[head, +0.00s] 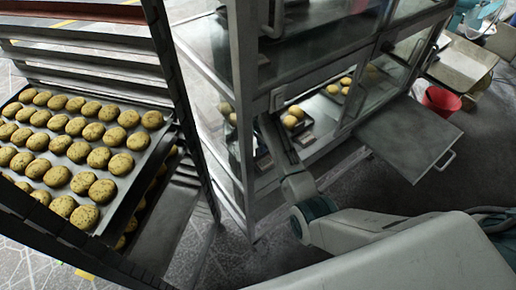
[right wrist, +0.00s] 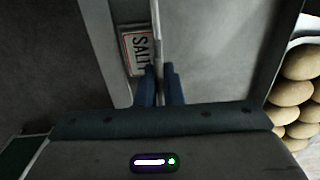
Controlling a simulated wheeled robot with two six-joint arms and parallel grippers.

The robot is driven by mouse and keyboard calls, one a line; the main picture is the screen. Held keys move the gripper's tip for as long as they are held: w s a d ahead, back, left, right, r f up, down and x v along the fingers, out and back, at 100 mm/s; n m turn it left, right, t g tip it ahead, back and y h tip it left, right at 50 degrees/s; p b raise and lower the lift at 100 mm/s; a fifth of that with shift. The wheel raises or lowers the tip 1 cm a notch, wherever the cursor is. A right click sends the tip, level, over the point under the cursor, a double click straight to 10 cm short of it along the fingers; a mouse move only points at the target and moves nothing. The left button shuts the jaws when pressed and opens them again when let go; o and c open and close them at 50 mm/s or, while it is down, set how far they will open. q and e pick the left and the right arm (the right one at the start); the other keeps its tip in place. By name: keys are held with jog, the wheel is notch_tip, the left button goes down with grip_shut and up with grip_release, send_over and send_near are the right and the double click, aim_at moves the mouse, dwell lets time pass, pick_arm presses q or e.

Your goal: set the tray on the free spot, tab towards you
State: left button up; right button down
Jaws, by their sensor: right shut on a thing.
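My right arm reaches from the lower right of the head view to the glass-sided cabinet (head: 360,70), and its gripper end is at the cabinet's front opening. In the right wrist view my right gripper (right wrist: 159,84) is shut, its two blue fingers on a thin grey upright edge (right wrist: 158,45). That edge seems to be part of the tray, but I cannot make out the whole tray or its tab. A small plate lettered like "SALT" (right wrist: 137,50) is just left of the fingers. My left gripper is not in view.
A rack (head: 180,100) at left holds a tray of cookies (head: 75,140). More cookies (head: 293,117) lie inside the cabinet, and others (right wrist: 295,95) show at the right wrist view's right edge. A grey panel with a handle (head: 410,135) juts out right. A red bin (head: 440,100) stands behind.

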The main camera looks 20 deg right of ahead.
jog(key=shift+w+a, duration=0.35)
jog(key=shift+w, duration=0.55)
jog(key=shift+f, duration=1.85)
jog(key=c, duration=1.6)
grip_release()
jog(key=shift+f, duration=0.15)
jog(key=shift+o, duration=0.2)
notch_tip(320, 180, up, 12)
